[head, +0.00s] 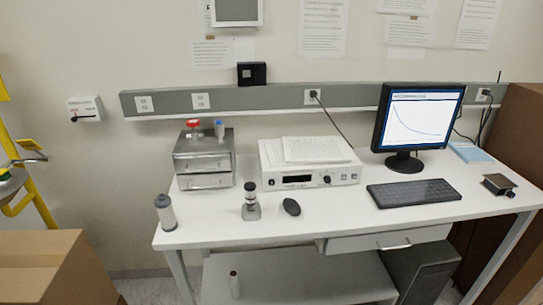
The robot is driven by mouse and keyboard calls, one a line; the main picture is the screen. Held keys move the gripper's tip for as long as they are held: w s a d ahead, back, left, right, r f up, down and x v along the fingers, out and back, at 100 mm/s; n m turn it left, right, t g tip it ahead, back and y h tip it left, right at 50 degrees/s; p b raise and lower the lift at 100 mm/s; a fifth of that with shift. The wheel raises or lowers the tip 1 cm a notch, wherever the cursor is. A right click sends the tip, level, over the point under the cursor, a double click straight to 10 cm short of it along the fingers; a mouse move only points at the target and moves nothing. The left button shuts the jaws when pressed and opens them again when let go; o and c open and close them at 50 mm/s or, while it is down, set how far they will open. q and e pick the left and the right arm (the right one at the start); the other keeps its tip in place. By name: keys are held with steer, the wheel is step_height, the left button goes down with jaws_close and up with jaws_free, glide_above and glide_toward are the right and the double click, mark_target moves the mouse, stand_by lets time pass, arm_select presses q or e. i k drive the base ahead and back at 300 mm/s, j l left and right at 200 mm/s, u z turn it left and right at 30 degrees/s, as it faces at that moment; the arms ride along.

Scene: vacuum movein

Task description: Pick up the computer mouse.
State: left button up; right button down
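Neither of my grippers shows in the head view.
The instrument box (325,176), keyboard (413,193), monitor (418,117) and drawer unit (205,160) also stand there. A cardboard box (45,262) is at lower left.

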mark_target(291, 206)
steer(key=l+u, duration=0.1)
steer(key=u, duration=0.6)
steer(key=l+u, duration=0.4)
steer(key=k+l+u, duration=0.1)
steer(key=l+u, duration=0.35)
steer(key=l, duration=0.15)
